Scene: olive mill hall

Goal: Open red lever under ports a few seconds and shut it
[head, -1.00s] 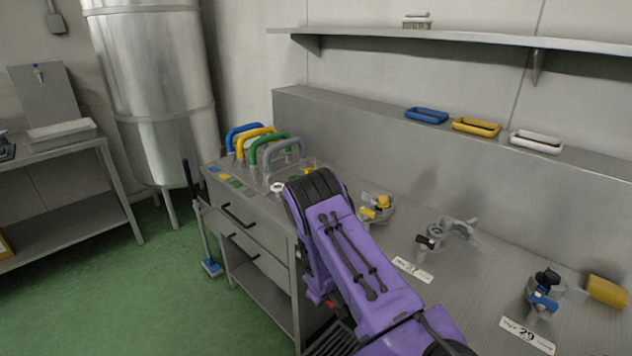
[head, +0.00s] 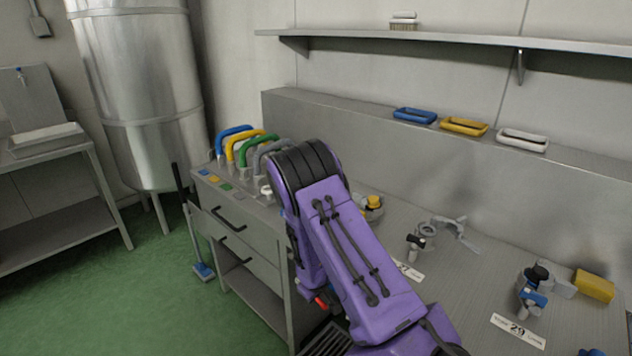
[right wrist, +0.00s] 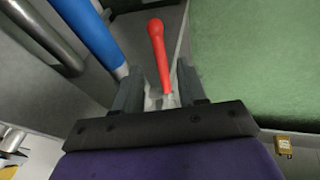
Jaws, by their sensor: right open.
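In the right wrist view a red lever (right wrist: 158,48) with a rounded end lies in line with the gap of my right gripper (right wrist: 158,84). My two dark fingers stand apart on either side of its lower part, with visible space between each finger and the lever. The lever's base is partly hidden by the gripper. In the head view my purple right arm reaches over the counter edge and its gripper is hidden. A small red piece (head: 321,301) shows beside the arm; I cannot tell whether it is the lever. My left gripper is out of view.
A blue pipe (right wrist: 88,32) runs close to my left finger in the wrist view. Blue, yellow, green and grey handles (head: 258,149) stand on the counter. Valve-like fittings (head: 531,290) lie further right. A squeegee or broom (head: 203,270) stands by the drawers. Green floor is open at left.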

